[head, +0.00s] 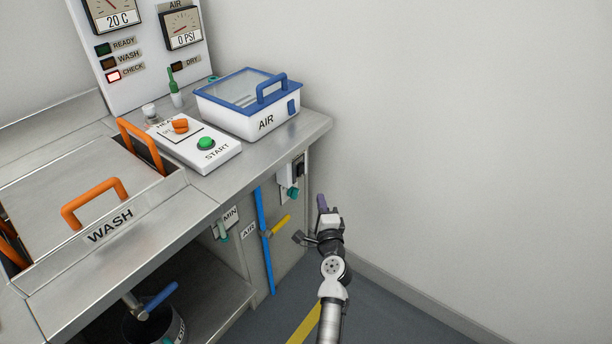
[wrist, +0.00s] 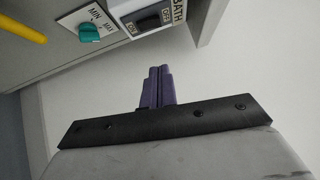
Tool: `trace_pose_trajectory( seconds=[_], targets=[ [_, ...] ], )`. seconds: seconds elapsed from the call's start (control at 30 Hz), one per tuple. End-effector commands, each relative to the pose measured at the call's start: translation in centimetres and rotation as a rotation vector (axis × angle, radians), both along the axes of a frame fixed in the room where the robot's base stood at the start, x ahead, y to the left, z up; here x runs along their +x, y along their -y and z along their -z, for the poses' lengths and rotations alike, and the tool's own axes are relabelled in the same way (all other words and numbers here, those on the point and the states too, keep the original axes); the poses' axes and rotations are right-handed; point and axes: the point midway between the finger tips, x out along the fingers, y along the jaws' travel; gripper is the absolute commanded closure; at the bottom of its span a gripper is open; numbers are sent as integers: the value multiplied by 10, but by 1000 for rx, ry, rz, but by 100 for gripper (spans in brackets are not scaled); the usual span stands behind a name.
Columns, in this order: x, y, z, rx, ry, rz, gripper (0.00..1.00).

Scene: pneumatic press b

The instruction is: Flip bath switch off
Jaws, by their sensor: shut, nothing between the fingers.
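The bath switch is a black rocker (wrist: 149,22) on a white box, marked ON and OFF with the label BATH, at the top of the wrist view. In the head view the dark switch (head: 300,168) sits on the bench's right end panel. Which way the rocker is tipped I cannot tell. My gripper (head: 322,204) is right of the bench end, apart from the switch. In the wrist view its purple fingers (wrist: 158,86) are shut together, empty, with their tips short of the switch box.
A teal MIN/MAX knob (wrist: 89,32) is beside the switch box. A yellow handle (head: 276,226) on a blue pipe (head: 266,243) is lower left of my gripper. The steel bench (head: 318,126) carries a blue-lidded AIR box (head: 248,103). The wall on the right is bare.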

Motion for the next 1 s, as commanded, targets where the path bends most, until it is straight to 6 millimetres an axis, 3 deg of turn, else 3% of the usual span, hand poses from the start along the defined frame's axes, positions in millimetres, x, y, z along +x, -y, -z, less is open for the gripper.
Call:
trace_pose_trajectory(
  seconds=[0.43,0.7,1.0],
  targets=[
    [83,-13,-9,2,2,-1,100],
    [101,-42,-13,1,1,-2,100],
    [103,-45,-12,0,0,-1,100]
  ],
)
